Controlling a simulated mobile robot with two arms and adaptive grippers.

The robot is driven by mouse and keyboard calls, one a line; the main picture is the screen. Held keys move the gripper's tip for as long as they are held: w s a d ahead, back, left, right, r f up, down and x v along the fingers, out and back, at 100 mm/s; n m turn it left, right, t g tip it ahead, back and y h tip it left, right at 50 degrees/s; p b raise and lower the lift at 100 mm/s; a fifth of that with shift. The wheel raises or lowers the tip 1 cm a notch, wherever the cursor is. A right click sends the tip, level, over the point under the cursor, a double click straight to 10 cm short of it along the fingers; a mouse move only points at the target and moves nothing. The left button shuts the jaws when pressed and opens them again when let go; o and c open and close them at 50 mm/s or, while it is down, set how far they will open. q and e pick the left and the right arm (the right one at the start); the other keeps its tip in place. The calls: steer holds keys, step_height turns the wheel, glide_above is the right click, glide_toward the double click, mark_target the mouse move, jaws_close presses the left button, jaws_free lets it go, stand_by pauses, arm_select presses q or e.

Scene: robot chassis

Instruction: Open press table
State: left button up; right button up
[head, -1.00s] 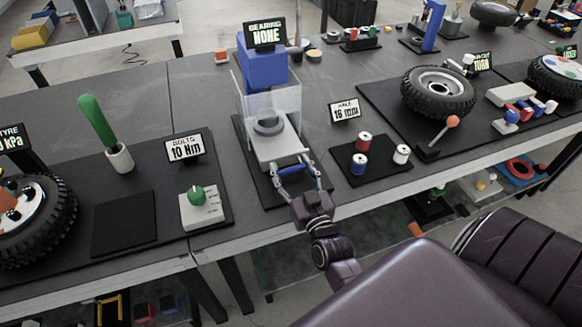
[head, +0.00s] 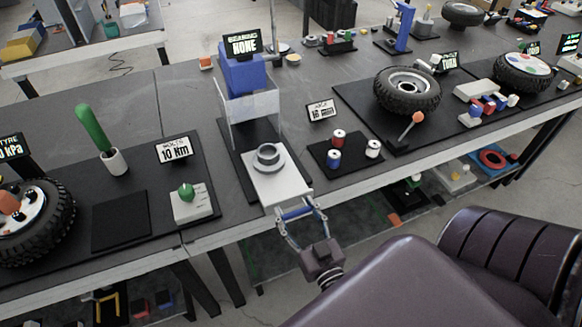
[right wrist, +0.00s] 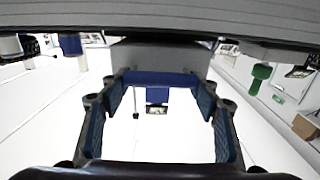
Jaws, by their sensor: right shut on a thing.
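The press table (head: 290,188) is a pale grey sliding plate. It sticks out in front of the blue press (head: 243,77) and its clear guard (head: 254,112), in the head view. A grey ring-shaped part (head: 267,157) sits on the plate. My right gripper (head: 299,214) is at the plate's front edge, shut on the blue handle (head: 294,213). The blue bar of the handle also shows between the fingers in the right wrist view (right wrist: 160,78). My left gripper is out of view.
A black mat with several spools (head: 334,159) lies right of the plate. A green knob box (head: 191,203) and a torque sign (head: 174,149) stand left. A wheel (head: 408,91) lies farther right.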

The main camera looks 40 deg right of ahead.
steer(key=shift+s+a, duration=0.1)
steer(key=shift+s, duration=0.25)
steer(key=o, duration=1.7)
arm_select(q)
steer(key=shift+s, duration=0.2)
arm_select(e)
steer(key=v, duration=1.2)
steer(key=shift+f, duration=0.15)
